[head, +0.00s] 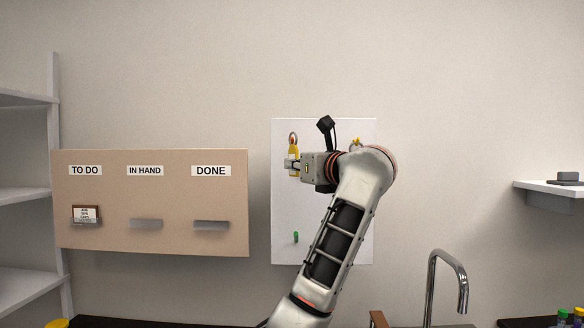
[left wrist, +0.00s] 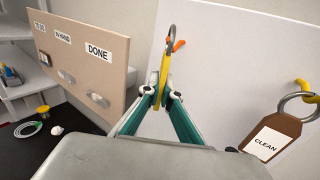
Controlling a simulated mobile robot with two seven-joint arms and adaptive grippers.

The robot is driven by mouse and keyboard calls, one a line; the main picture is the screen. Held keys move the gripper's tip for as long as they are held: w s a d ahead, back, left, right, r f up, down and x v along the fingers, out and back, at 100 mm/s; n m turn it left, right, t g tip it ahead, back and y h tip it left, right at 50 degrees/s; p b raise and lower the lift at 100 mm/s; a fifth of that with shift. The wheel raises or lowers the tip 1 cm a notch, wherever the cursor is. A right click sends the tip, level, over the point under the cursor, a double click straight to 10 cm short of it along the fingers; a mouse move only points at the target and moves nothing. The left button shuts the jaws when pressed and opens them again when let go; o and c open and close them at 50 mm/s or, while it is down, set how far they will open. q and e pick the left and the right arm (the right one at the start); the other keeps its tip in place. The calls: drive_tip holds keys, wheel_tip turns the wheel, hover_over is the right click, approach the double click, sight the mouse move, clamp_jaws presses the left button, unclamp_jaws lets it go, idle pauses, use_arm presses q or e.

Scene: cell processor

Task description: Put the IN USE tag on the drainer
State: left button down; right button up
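A yellow tag (head: 293,151) hangs by its metal ring at the upper left of the white wall panel. In the left wrist view the tag (left wrist: 160,84) is edge-on, its ring around an orange hook (left wrist: 177,46); its wording cannot be read. My left gripper (head: 289,164) is at the tag, and its fingertips (left wrist: 165,95) are closed on the tag's two sides. A brown tag with a white CLEAN label (left wrist: 267,143) hangs from a yellow hook to the right. I see no drainer in either view. My right gripper is out of view.
A tan board (head: 150,240) with TO DO, IN HAND and DONE labels is left of the panel; a card (head: 86,214) sits in its TO DO holder. A tap (head: 447,262) rises at lower right. Shelves stand at far left, and a small shelf (head: 548,186) is at right.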

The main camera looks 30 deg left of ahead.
use_arm(q)
drive_tip(key=shift+d, duration=0.15)
drive_tip(key=shift+s+d+r, duration=0.15)
drive_tip(key=shift+s+d, duration=0.15)
drive_tip(key=shift+s, duration=0.2)
drive_tip(key=shift+s+d+r, duration=0.1)
drive_tip(key=shift+s+d, duration=0.15)
drive_tip(key=shift+s, duration=0.25)
drive_tip(key=shift+s+d+r+b, duration=0.1)
drive_tip(key=shift+s+d, duration=0.35)
drive_tip(key=shift+s, duration=0.4)
drive_tip(key=shift+s+d+f+b, duration=0.15)
drive_tip(key=shift+s+d, duration=0.35)
drive_tip(key=shift+s, duration=0.35)
drive_tip(key=shift+s+d+r+b, duration=0.15)
drive_tip(key=shift+s+d, duration=0.3)
drive_tip(key=shift+s, duration=0.4)
drive_tip(key=shift+d, duration=0.1)
